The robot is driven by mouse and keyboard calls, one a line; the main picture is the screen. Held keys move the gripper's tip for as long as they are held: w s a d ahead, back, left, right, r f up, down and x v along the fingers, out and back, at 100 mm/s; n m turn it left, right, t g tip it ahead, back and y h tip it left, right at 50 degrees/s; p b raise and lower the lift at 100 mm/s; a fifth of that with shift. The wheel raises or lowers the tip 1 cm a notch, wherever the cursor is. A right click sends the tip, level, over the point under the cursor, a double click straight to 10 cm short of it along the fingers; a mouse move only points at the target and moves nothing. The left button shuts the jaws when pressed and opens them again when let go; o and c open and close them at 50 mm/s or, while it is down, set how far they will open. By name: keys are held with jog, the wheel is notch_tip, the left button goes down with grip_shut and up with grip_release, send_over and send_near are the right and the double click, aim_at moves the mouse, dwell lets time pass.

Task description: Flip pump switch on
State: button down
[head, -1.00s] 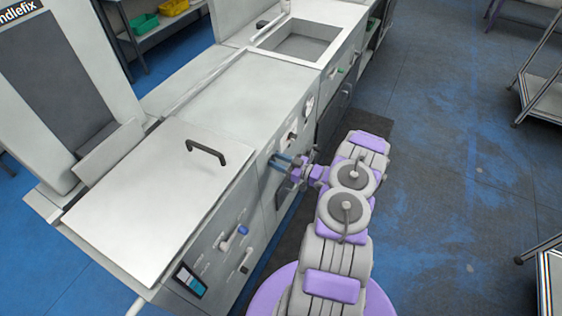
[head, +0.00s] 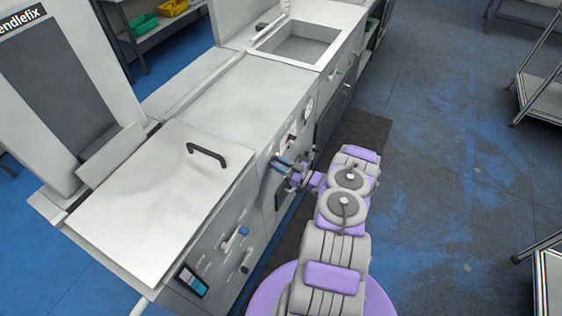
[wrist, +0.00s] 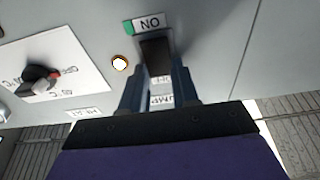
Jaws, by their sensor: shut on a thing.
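The pump switch (wrist: 156,52) is a dark block on the grey machine panel. In the wrist view it stands between my fingers, close to the green-edged ON label (wrist: 149,23). The partly hidden OFF and PUMP labels (wrist: 161,101) lie on its other side, between the fingers. My gripper (wrist: 158,75) is shut on the switch. In the head view my gripper (head: 283,164) is against the front of the machine, and the switch cannot be made out there.
A lit round lamp (wrist: 120,63) sits beside the switch. A rotary knob (wrist: 40,79) on a white plate is farther left. In the head view, a lid with a dark handle (head: 207,155) and a blue-handled control (head: 235,238) are nearby. Open floor lies to the right.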

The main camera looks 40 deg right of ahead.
jog(key=shift+f+t+y+p, duration=0.15)
jog(key=shift+t+y+p, duration=0.2)
jog(key=shift+t, duration=0.25)
jog(key=c, duration=0.8)
grip_release()
jog(key=shift+c, duration=0.2)
jog(key=shift+s, duration=0.1)
jog(key=b+v, duration=0.3)
jog(key=v, duration=1.4)
jog(key=shift+s+f, duration=0.15)
jog(key=shift+d, duration=0.1)
